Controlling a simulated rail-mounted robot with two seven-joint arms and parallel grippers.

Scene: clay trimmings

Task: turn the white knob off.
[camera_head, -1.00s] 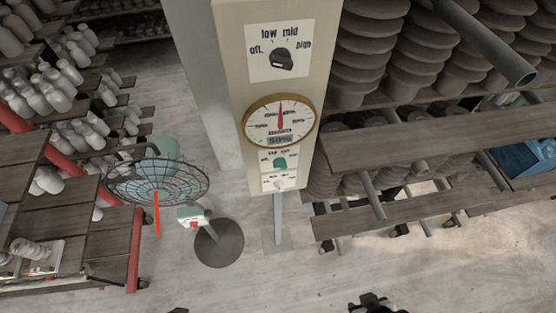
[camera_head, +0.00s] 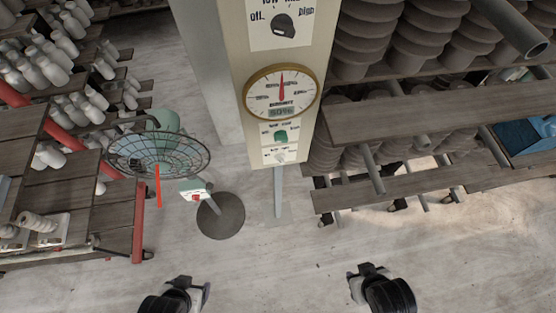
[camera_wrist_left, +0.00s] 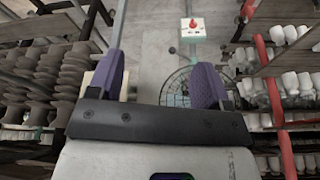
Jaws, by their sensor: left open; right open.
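The small white knob (camera_head: 280,157) is at the bottom of a cream control panel (camera_head: 237,110), below a green knob (camera_head: 280,136), in the head view. Its exact setting is too small to read. My left gripper (camera_head: 192,286) is low in the head view, below and left of the panel, apart from it. In the left wrist view, its purple fingers (camera_wrist_left: 157,82) are spread with nothing between them. My right gripper (camera_head: 362,272) is open and empty, below and right of the panel. I cannot make out the white knob in the left wrist view.
A round gauge (camera_head: 281,93) and a black knob (camera_head: 284,25) are higher on the panel. A caged fan (camera_head: 158,155) and a switch box on a round stand (camera_head: 221,216) are left. Shelves of clay ware (camera_head: 440,112) stand right. The floor (camera_head: 275,260) below the panel is clear.

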